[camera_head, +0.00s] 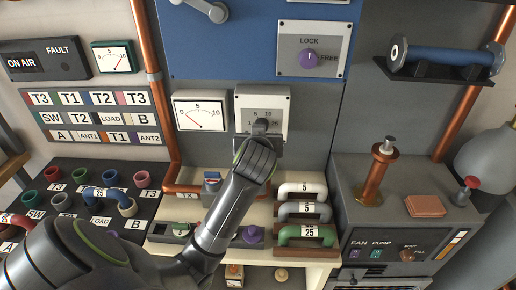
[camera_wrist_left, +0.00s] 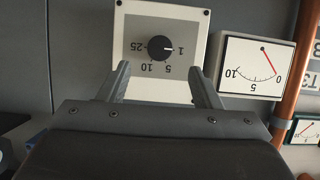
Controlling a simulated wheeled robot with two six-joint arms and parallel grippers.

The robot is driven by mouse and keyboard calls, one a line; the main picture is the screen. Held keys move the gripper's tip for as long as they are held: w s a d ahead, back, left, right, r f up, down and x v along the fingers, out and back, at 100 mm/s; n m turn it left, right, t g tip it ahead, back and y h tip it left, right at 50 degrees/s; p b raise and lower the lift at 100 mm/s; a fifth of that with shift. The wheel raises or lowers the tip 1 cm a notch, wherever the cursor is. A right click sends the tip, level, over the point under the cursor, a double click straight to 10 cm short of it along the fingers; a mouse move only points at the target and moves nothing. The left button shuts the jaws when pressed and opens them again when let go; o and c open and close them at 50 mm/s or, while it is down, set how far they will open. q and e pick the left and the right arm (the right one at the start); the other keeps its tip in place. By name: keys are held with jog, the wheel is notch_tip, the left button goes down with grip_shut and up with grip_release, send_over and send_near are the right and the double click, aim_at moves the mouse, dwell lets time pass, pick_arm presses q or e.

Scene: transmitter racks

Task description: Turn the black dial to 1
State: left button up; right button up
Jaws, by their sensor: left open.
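The black dial (camera_wrist_left: 158,48) sits on a pale square plate with a grey face marked 1, 5, 10 and 25. The left wrist view shows it upside down. The dial's white mark points at the 1. In the head view the plate (camera_head: 245,98) is on the grey panel below the blue one, and my left arm hides part of it. My left gripper (camera_wrist_left: 161,80) is open in front of the plate. Its two fingers are spread wide, one to each side of the dial, with a gap between each finger and the dial. My right gripper is not in view.
A white meter (camera_head: 200,111) with a red needle is left of the plate. A purple LOCK/FREE knob (camera_head: 310,58) is above right. White, grey and green handles (camera_head: 302,190) stand on the shelf below right. A copper pipe (camera_head: 152,75) runs down the left.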

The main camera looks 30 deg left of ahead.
pick_arm(q)
jog(key=b+v, duration=0.1)
jog(key=v, duration=0.8)
jog(key=shift+f, duration=0.1)
jog(key=s+a+f+m+g+h, duration=0.1)
jog(key=s+f+m+g, duration=0.1)
jog(key=s+f, duration=0.5)
jog(key=s+a+f+m+g+h, duration=0.1)
jog(key=s+f+m+g+h, duration=0.15)
jog(key=f, duration=0.85)
jog(key=s+d+f+m+g+h, duration=0.1)
jog(key=s+f+g, duration=0.1)
jog(key=s+f, duration=0.45)
jog(key=s+f+g+h, duration=0.1)
jog(key=s+f, duration=0.2)
jog(key=s, duration=0.6)
notch_tip(320, 180, down, 26)
jog(key=a+g, duration=0.1)
jog(key=g, duration=0.1)
jog(key=s+d+f+b, duration=0.1)
jog(key=s+f, duration=1.4)
jog(key=shift+f+g, duration=0.35)
